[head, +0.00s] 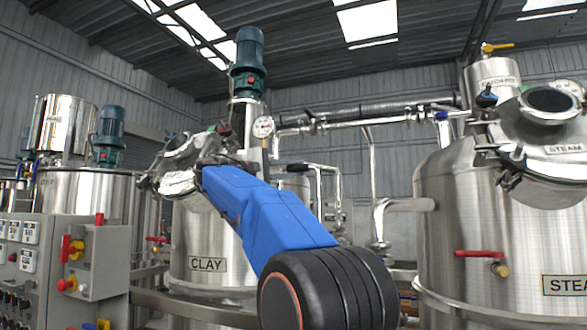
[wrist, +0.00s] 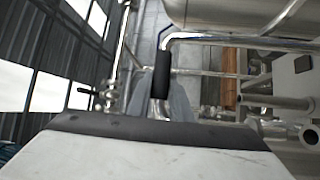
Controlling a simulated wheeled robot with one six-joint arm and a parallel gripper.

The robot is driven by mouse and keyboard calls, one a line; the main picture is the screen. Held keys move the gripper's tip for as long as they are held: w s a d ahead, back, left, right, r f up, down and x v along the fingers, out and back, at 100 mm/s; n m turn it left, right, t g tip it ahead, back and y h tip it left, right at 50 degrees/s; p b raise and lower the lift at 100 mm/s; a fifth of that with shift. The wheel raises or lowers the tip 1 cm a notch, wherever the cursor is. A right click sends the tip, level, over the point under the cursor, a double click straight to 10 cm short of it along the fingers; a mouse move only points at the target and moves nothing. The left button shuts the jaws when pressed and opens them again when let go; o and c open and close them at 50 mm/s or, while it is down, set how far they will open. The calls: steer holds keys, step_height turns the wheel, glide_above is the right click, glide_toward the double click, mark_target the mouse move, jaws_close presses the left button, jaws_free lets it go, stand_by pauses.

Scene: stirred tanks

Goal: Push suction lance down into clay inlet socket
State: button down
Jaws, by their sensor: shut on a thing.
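The steel clay tank (head: 200,240), labelled CLAY, stands left of centre in the head view, behind my blue arm. In the wrist view a bent chrome tube with a black sleeve, apparently the suction lance (wrist: 163,75), runs down to the front edge of my gripper (wrist: 160,125). In the head view my arm reaches toward the top of the clay tank and hides the gripper. I cannot make out the inlet socket or the lance's lower end.
A steam tank (head: 480,220) stands at the right with a red-handled valve (head: 480,254). A grey control panel (head: 40,260) is at the left front. A green motor (head: 249,60) rises above the clay tank. Steel pipes (head: 375,115) cross behind my arm.

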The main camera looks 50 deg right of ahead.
step_height(320, 180, down, 7)
steer(key=shift+f, duration=0.15)
stand_by(3.2)
steer(key=c, duration=1.5)
jaws_free()
steer(key=v, duration=1.7)
steer(key=shift+a+f, duration=0.1)
steer(key=shift+a, duration=0.1)
